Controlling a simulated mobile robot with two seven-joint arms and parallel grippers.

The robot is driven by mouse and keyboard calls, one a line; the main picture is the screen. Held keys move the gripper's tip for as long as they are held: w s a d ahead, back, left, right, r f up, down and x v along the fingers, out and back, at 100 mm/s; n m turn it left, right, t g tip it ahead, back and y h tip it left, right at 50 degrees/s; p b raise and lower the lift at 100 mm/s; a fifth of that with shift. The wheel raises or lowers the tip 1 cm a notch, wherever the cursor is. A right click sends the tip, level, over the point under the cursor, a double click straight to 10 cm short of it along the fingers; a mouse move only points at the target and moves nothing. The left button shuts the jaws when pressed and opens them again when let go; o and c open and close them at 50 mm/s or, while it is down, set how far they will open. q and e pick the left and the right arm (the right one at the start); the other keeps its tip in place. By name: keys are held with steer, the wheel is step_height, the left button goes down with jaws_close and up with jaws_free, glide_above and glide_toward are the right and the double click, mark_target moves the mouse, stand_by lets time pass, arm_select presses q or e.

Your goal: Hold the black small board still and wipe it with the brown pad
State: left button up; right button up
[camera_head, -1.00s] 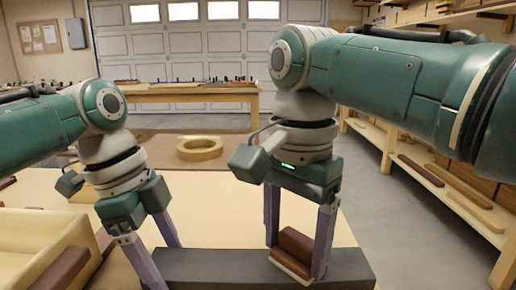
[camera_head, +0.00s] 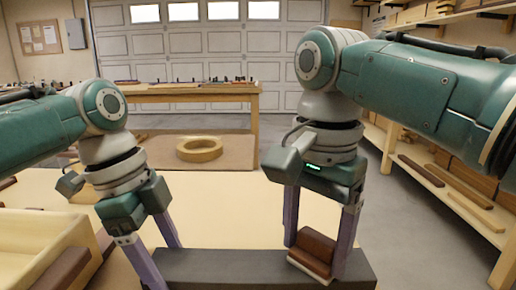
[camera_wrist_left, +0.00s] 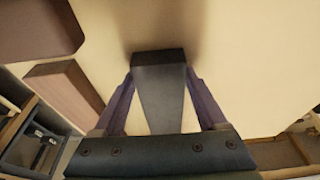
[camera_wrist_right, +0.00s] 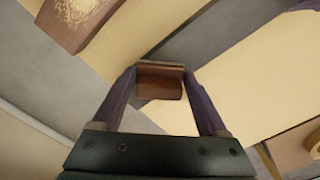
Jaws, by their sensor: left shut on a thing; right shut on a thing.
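The black small board (camera_head: 235,264) lies along the front of the pale bench top, its lower part cut off by the picture edge. My left gripper (camera_head: 172,267) has its fingers on either side of the board's left end. In the left wrist view the board (camera_wrist_left: 160,88) sits between both fingers, and the gripper is shut on it. My right gripper (camera_head: 317,262) is shut on the brown pad (camera_head: 315,248), a reddish-brown block with a paler underside, at the board's right part. In the right wrist view the pad (camera_wrist_right: 160,83) is between the fingertips. Whether the pad touches the board is hard to tell.
A pale open box (camera_head: 35,232) stands at the left, with a brown block (camera_head: 62,268) by its near corner. A yellow ring (camera_head: 199,147) lies on a brown surface farther back. Shelves (camera_head: 450,190) line the right side. The bench behind the board looks clear.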

steer(key=shift+s+d+f, duration=0.15)
steer(key=shift+d, duration=1.25)
steer(key=shift+d, duration=0.1)
steer(key=shift+d, duration=0.5)
steer(key=shift+d+r, duration=0.15)
steer(key=shift+d, duration=0.95)
steer(key=shift+d+r, duration=0.15)
steer(key=shift+d, duration=0.9)
step_height(320, 180, up, 11)
